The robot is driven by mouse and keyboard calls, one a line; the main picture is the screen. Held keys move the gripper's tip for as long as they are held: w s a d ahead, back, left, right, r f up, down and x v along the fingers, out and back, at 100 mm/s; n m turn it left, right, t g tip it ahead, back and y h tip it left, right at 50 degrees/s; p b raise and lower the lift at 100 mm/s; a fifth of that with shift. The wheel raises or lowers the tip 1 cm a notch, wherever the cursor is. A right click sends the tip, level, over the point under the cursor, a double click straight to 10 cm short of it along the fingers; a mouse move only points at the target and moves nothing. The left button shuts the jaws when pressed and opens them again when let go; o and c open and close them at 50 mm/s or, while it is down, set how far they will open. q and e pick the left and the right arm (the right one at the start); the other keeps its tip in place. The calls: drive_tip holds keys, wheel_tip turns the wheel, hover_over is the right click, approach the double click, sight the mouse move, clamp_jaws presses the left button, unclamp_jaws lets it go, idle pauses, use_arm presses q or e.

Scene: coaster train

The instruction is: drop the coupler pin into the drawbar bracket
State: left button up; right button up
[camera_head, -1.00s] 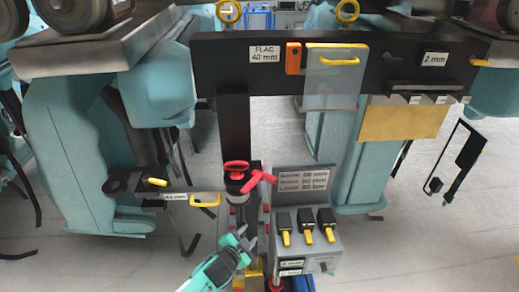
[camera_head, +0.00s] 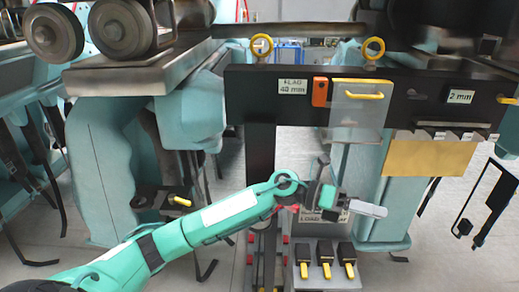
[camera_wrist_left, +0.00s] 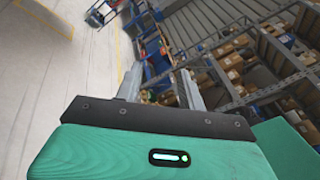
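My left gripper (camera_head: 366,208) reaches in from the left and points right, in front of the grey panel (camera_head: 322,252) below the black crossbeam. In the left wrist view its two grey fingers (camera_wrist_left: 159,88) stand apart with nothing visible between them. I cannot clearly single out the coupler pin or the drawbar bracket. Two yellow rings (camera_head: 261,48) stand along the top of the beam. A dark bracket-like part with a yellow tip (camera_head: 160,197) is on the left, above my arm. My arm hides the area around the central post. My right gripper is not in view.
Several yellow-tipped black switches (camera_head: 325,254) are on the panel. A teal frame leg (camera_head: 100,165) stands left. Open floor (camera_head: 440,255) lies at the lower right.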

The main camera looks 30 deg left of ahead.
use_arm(q)
drive_tip(key=w+a+r+m+g+y, duration=0.1)
drive_tip(key=a+m+y, duration=0.1)
drive_tip(key=a+y, duration=1)
drive_tip(key=w+a+r+m+g+y, duration=0.1)
drive_tip(key=a+r+m+y, duration=0.35)
drive_tip(key=a, duration=1.35)
drive_tip(key=shift+n+y, duration=0.75)
drive_tip(key=shift+n, duration=0.2)
wheel_tip(320, 180, down, 15)
drive_tip(key=shift+w+f+p, duration=0.1)
drive_tip(key=shift+p, duration=0.9)
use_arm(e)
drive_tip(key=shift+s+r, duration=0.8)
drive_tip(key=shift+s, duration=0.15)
use_arm(q)
clamp_jaws()
